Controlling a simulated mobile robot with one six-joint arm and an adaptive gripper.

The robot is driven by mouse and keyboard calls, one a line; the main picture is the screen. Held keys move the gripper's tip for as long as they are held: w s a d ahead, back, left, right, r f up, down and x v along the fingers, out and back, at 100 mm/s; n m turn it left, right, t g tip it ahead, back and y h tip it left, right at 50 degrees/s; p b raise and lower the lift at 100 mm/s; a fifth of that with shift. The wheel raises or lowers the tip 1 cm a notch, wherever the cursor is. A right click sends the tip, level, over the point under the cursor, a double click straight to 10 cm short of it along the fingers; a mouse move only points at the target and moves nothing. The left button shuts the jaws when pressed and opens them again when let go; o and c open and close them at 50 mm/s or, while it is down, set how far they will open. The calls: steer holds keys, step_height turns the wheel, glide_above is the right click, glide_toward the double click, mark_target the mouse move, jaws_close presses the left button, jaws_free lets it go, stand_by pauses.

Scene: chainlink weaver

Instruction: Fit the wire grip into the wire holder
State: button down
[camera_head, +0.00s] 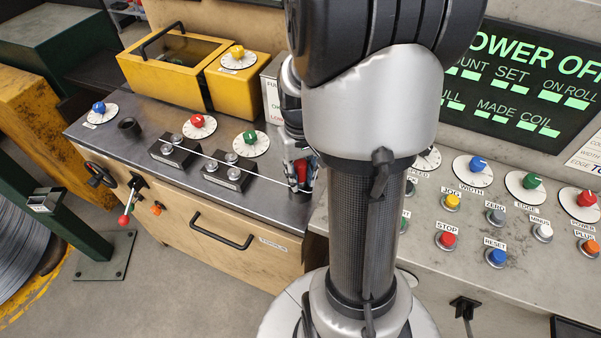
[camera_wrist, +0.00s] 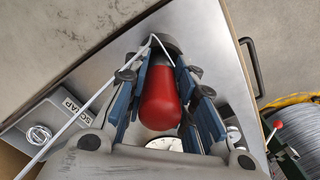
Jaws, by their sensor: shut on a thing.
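The wire grip (camera_wrist: 161,98) is a rounded red piece, seen between the two blue-padded fingers in the wrist view. Its red body also shows low between the fingers in the head view (camera_head: 301,172). My gripper (camera_head: 300,180) is shut on it, above the right part of the dark bench top. A pale wire (camera_wrist: 95,103) runs up to a dark grey cap (camera_wrist: 168,42) beyond the red body and bends there. I cannot tell whether that cap belongs to the grip. A black round socket (camera_head: 129,127), perhaps the wire holder, stands at the bench's left, apart from my gripper.
Two dark roller blocks (camera_head: 228,174) stand on the bench, with the wire stretched past them. Dials with blue, red and green knobs sit around them. A yellow box (camera_head: 172,72) stands behind. A button console (camera_head: 480,225) is at right. A scrap box (camera_wrist: 48,122) shows in the wrist view.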

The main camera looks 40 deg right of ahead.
mark_target(301, 162)
steer(key=shift+f, duration=0.15)
stand_by(0.5)
steer(key=c, duration=1.2)
jaws_free()
steer(key=shift+c, duration=0.2)
step_height(301, 162, up, 8)
steer(key=p, duration=0.7)
steer(key=shift+a, duration=0.1)
